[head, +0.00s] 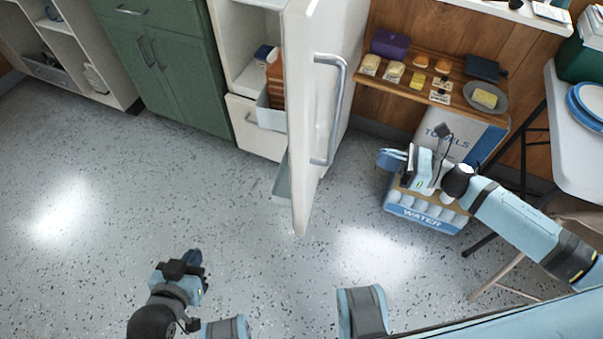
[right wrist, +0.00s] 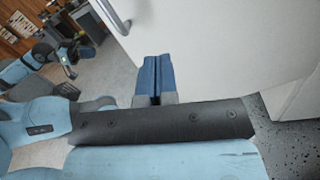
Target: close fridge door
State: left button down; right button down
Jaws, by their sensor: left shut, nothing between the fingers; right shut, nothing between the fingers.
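The white fridge door (head: 297,90) stands wide open in the head view. Its edge points toward me and its outer face, with a grey bar handle (head: 332,110), is turned right. The fridge body (head: 236,50) shows left of the door, with its inside partly hidden by it. My right gripper (head: 388,158) is shut and empty, right of the door and apart from the handle. In the right wrist view its blue fingers (right wrist: 154,78) lie in front of the white door face (right wrist: 215,50). My left gripper (head: 190,262) is shut and empty above the floor, left of the door.
A green cabinet (head: 180,70) stands left of the fridge. A wooden shelf (head: 395,85) with food, a water pack (head: 425,217) and a white table (head: 580,130) are at the right. The floor (head: 90,200) before the fridge is clear.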

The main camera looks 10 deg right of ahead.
jog(key=f+n+g, duration=0.1)
jog(key=n, duration=0.2)
send_near(315, 148)
jog(key=shift+n+g, duration=0.3)
jog(key=x, duration=0.4)
jog(key=r+x, duration=0.1)
jog(key=x, duration=0.2)
jog(key=shift+s+r, duration=0.1)
jog(key=shift+a, duration=0.25)
pick_arm(q)
jog(key=shift+s+a+f, duration=0.1)
jog(key=shift+a+f, duration=0.25)
jog(key=shift+f, duration=0.05)
jog(key=shift+d+r, duration=0.1)
jog(key=shift+r, duration=0.1)
pick_arm(e)
jog(key=shift+a, duration=0.1)
